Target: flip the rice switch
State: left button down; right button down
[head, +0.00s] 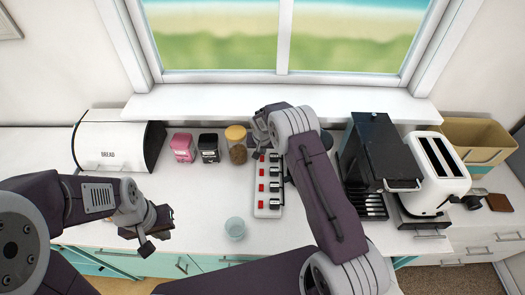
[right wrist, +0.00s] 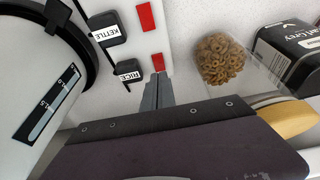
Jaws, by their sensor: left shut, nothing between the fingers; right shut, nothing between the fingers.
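The white power strip (head: 262,208) stands on the counter in the head view, with a column of red switches. In the right wrist view, a black plug labelled RICE (right wrist: 128,71) sits beside the end red switch (right wrist: 158,62); a KETTLE plug (right wrist: 107,29) sits beside another red switch (right wrist: 145,17). My right gripper (right wrist: 157,80) is shut and empty, its tips close to the rice switch; I cannot tell whether they touch. In the head view my right gripper (head: 261,146) is at the strip's far end. My left gripper (head: 157,232) is shut and empty over the counter's front left.
A bread box (head: 105,145), pink tin (head: 182,147), black tin (head: 208,147) and cereal jar (head: 237,150) stand left of the strip. A glass (head: 235,228) stands in front. A coffee machine (head: 375,140) and toaster (head: 435,170) are right. A white appliance (right wrist: 25,75) is beside the strip.

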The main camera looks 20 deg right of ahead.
aim_at(262, 158)
jog(key=shift+x, duration=1.1)
jog(key=shift+s, duration=0.25)
jog(key=shift+f, duration=0.1)
